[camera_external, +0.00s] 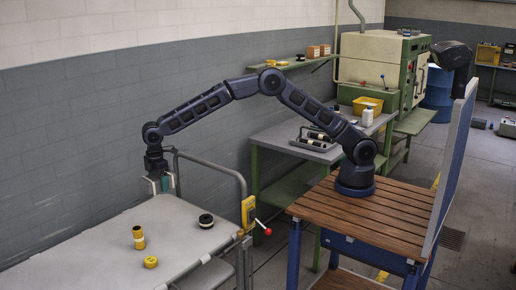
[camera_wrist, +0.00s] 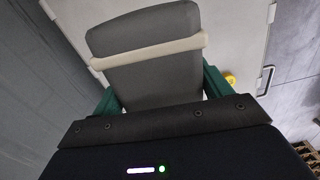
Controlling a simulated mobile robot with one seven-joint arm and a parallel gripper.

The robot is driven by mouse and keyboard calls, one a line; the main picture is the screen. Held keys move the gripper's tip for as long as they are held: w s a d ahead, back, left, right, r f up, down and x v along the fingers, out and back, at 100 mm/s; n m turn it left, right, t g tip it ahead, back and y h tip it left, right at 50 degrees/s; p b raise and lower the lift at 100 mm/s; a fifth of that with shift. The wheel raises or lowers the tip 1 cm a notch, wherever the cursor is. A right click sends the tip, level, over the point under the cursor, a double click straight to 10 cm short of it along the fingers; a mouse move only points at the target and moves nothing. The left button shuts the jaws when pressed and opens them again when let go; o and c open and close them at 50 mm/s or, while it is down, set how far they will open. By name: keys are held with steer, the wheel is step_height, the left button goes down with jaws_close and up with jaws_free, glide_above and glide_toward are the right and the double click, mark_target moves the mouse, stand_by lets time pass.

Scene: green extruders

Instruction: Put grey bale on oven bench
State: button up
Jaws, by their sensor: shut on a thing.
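The grey bale (camera_wrist: 150,82), a rounded grey block with a cream band across it, fills the upper middle of the wrist view. My gripper (camera_wrist: 162,88) has its green fingers on both sides of the bale and is shut on it. In the external view my gripper (camera_external: 163,184) hangs down over the far edge of the pale table at left; the bale is barely visible there. A grey-topped bench (camera_external: 288,134) with green legs stands mid-picture, in front of a cream and green oven-like machine (camera_external: 369,62); it appears to be the oven bench.
The pale table (camera_external: 105,255) carries yellow spools (camera_external: 138,238) and a black disc (camera_external: 206,220). A grey rail (camera_external: 215,168) rises at its end. The bench holds a rack of dark rollers (camera_external: 317,138), a yellow bin (camera_external: 367,105) and a white bottle (camera_external: 367,117); its front-left top is bare.

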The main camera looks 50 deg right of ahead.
steer(key=shift+r, duration=0.8)
steer(key=shift+w, duration=0.1)
